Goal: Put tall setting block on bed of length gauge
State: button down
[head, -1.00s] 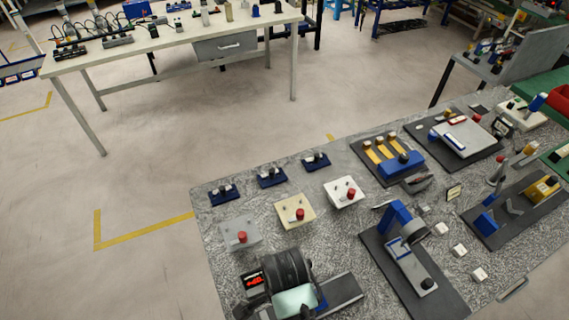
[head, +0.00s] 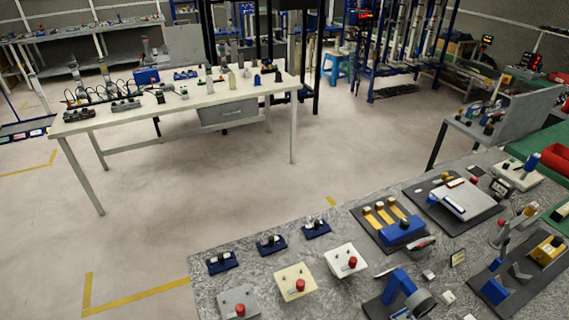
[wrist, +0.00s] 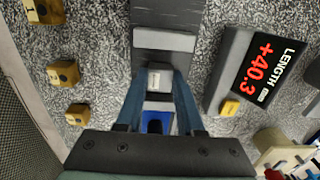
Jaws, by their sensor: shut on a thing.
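In the wrist view, my gripper (wrist: 159,76) has its two blue fingers closed on a small light grey block (wrist: 160,80), which I take to be the tall setting block. The block is seen end-on, between the fingertips over the length gauge. The bed of the length gauge (wrist: 166,14) runs up the picture as a dark strip, with a pale grey cross piece (wrist: 164,40) just beyond the block. A blue part (wrist: 155,122) shows between the fingers. Whether the block touches the bed cannot be told. The head view shows neither my gripper nor this gauge.
The gauge's display (wrist: 262,70), reading LENGTH +40.3, stands right of the fingers. Several yellow blocks (wrist: 63,72) lie to the left on the speckled bench. In the head view, grey, cream and white boxes with red knobs (head: 296,282) and a blue-armed device (head: 398,290) occupy the bench.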

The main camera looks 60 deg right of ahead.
jog(key=c, duration=0.5)
grip_release()
notch_tip(320, 180, up, 12)
jog(key=shift+r, duration=0.15)
